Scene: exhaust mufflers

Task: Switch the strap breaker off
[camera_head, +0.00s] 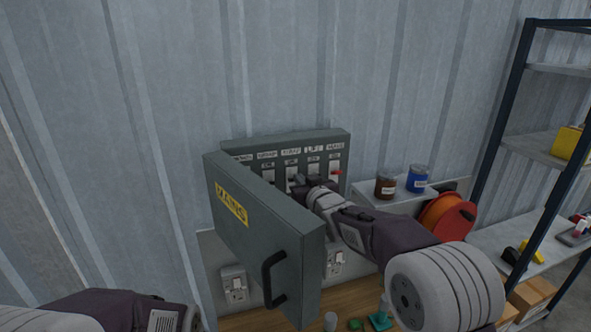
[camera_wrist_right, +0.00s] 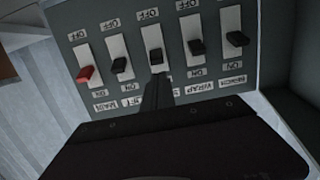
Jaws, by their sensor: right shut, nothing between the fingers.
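The strap breaker (camera_wrist_right: 156,57) is the middle one of a row, with a black lever. In the right wrist view, which shows the panel upside down, its lever sits toward the ON end of its pale plate. The breaker panel (camera_head: 341,140) is on the wall, its MAINS door (camera_head: 245,240) swung open. My right gripper (camera_wrist_right: 158,82) is shut and empty, its tips at the ON-label side of the strap lever. I cannot tell whether they touch it. In the head view, my right gripper (camera_head: 298,184) covers the panel's lower middle. The left gripper is out of view.
The open door stands left of my right arm.

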